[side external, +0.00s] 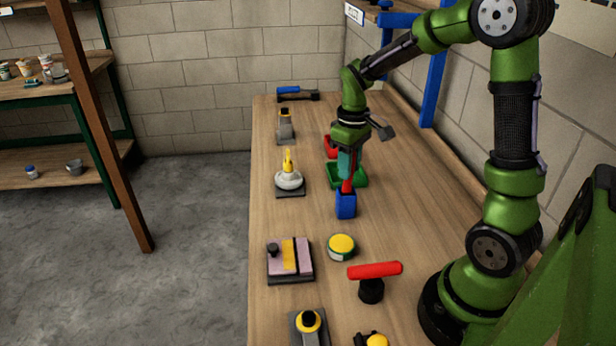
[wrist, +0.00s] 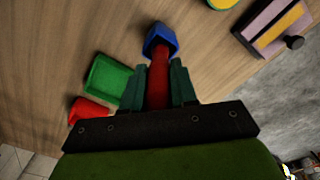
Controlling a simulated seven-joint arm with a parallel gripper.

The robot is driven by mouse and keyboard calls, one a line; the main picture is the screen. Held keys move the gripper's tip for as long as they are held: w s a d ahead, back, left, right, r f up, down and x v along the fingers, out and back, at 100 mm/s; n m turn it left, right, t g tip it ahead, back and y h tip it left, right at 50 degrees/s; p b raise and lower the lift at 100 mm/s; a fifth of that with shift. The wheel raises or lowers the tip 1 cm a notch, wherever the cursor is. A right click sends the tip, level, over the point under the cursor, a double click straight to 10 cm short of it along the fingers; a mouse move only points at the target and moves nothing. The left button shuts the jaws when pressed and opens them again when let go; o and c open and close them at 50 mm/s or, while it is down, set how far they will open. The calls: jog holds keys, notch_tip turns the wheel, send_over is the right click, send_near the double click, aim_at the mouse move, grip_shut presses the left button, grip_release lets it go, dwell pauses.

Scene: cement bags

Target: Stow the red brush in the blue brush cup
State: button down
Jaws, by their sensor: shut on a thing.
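The red brush (side external: 347,186) is upright in my gripper (side external: 346,170). In the wrist view, my gripper (wrist: 168,88) has its two green fingers on either side of the red brush (wrist: 157,85). The blue brush cup (side external: 346,206) stands on the bench directly below, and it also shows in the wrist view (wrist: 160,38). The brush's lower end meets the cup's opening in both views. I cannot tell how deep it sits, since the cup and fingers hide its ends.
A green tray (side external: 361,177) and a red item (side external: 330,146) lie close behind the cup. A yellow-topped round tin (side external: 341,246) and a red-handled tool (side external: 375,271) are in front. A white tool with a yellow top (side external: 289,178) stands to the left. Bench is clear on the right.

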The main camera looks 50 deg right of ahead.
jog(key=c, duration=0.8)
grip_release()
jog(key=shift+r, duration=0.1)
notch_tip(320, 180, up, 16)
jog(key=s+a+f+m+t+y, duration=0.1)
jog(key=s+a+f+m+t, duration=0.1)
jog(key=s+a, duration=0.3)
jog(key=s+a+f+m+t+y, duration=0.1)
jog(key=s+a+f+m+t, duration=0.1)
jog(key=s+a+t, duration=0.3)
jog(key=a, duration=0.4)
jog(key=shift+s+a, duration=0.15)
jog(key=shift+a, duration=0.15)
